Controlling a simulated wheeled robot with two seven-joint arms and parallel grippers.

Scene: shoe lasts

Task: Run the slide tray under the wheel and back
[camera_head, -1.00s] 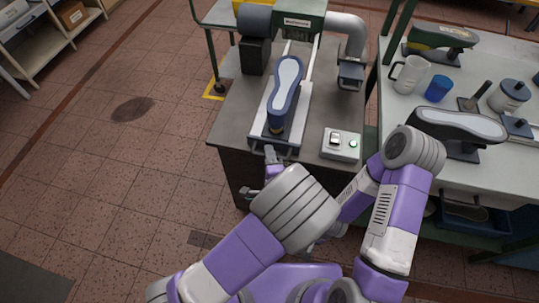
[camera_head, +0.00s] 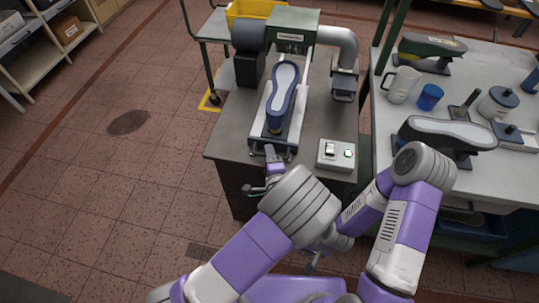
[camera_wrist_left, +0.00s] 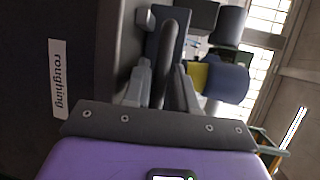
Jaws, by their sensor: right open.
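The slide tray (camera_head: 256,136) lies on the machine's bench top and carries a shoe last (camera_head: 282,92) with a blue edge and pale sole. Its far end lies near the wheel unit (camera_head: 293,38); the wheel itself is hidden under the housing. My left gripper (camera_head: 271,157) is at the tray's front handle. In the left wrist view its fingers (camera_wrist_left: 163,88) stand either side of a dark bar (camera_wrist_left: 177,35), which looks like the handle. I cannot tell whether they press on it. My right gripper (camera_head: 314,258) is open, low in front of the bench, partly hidden by my arm.
A control box (camera_head: 336,154) with a switch and green light sits right of the tray. The right table holds another last (camera_head: 445,130), a mug (camera_head: 403,85) and a blue cup (camera_head: 430,97). A "roughing" label (camera_wrist_left: 57,78) shows in the left wrist view. The left floor is clear.

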